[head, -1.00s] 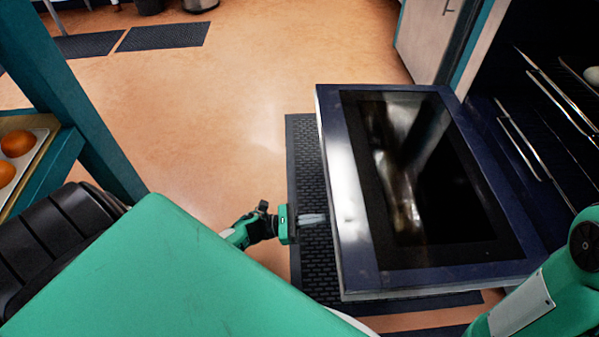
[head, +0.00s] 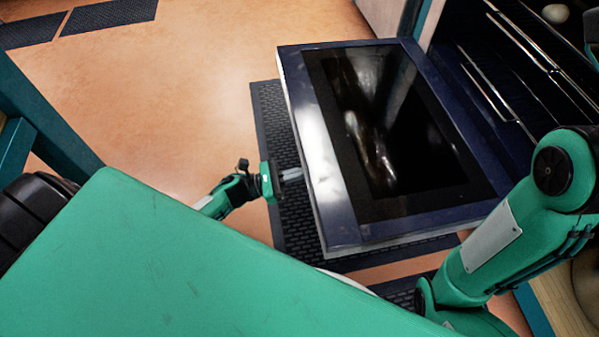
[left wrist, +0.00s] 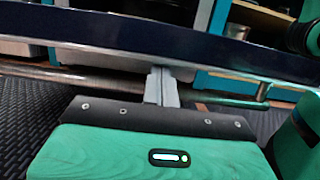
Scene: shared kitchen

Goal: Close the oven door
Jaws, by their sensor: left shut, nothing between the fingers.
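The oven door (head: 345,215) hangs open, lowered to about level, with its dark glass facing up and its hinge side at the oven (head: 500,75) on the right. My left gripper (head: 298,173) is low beside the door's outer edge, its shut fingers pointing at that edge. In the left wrist view the shut fingers (left wrist: 160,86) reach toward the underside of the door (left wrist: 140,32), near its bar-like handle (left wrist: 90,82). I cannot tell whether they touch it. My right arm shows at the right, but its gripper is not in view.
Dark rubber mats (head: 290,215) lie on the orange floor under and beside the door. Metal racks (head: 530,45) and a pale round object (head: 555,13) are inside the oven. A teal frame (head: 50,140) stands at the left.

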